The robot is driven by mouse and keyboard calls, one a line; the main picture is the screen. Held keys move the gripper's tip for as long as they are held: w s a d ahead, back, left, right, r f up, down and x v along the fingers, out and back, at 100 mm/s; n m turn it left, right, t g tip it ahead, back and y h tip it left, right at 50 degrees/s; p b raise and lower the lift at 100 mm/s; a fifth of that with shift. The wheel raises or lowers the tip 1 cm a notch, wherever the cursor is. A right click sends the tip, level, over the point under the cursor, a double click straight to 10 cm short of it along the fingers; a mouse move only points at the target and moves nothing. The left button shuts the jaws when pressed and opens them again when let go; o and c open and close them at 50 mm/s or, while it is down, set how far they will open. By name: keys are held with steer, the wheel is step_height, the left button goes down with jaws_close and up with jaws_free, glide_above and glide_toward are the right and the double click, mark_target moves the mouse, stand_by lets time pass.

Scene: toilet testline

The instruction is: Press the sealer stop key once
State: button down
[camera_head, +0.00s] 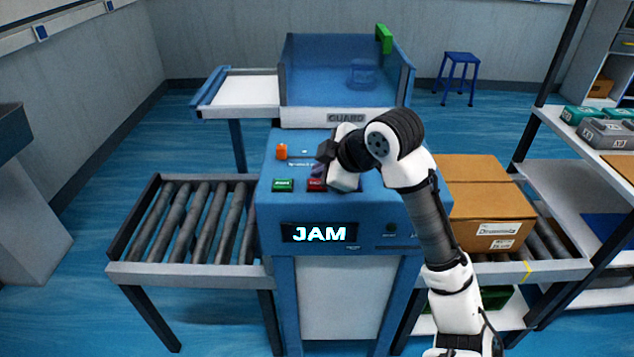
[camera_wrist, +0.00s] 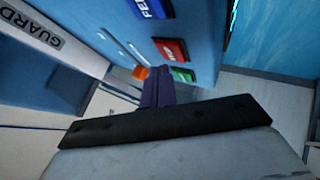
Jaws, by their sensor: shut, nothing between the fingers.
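The blue sealer's panel (camera_head: 268,203) carries a green key (camera_head: 283,185) and a red key (camera_head: 316,185), the likely stop key, though its lettering is too small to be sure. In the wrist view the red key (camera_wrist: 170,50) lies between a blue key marked FEED (camera_wrist: 150,8) and the green key (camera_wrist: 182,75). My gripper (camera_head: 318,170) is over the panel just behind the red key, its purple fingers shut and empty. In the wrist view the fingers (camera_wrist: 157,75) point toward the panel near the red and green keys. I cannot tell any contact. My gripper hides the blue key in the head view.
An orange knob (camera_head: 281,152) stands on the panel's left. The display (camera_head: 319,233) reads JAM. A clear blue guard (camera_head: 345,75) stands behind the panel. A roller conveyor (camera_head: 195,222) is at left; a cardboard box (camera_head: 490,215) is at right.

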steer(key=shift+f, duration=0.1)
steer(key=shift+f+b, duration=0.35)
steer(key=shift+f+b, duration=0.35)
steer(key=shift+f, duration=0.05)
stand_by(0.7)
steer(key=shift+r, duration=0.1)
steer(key=shift+r+p, duration=0.65)
steer(key=shift+r, duration=0.05)
step_height(320, 180, up, 5)
steer(key=p, duration=0.4)
steer(key=shift+r, duration=0.1)
steer(key=shift+a, duration=0.1)
stand_by(0.8)
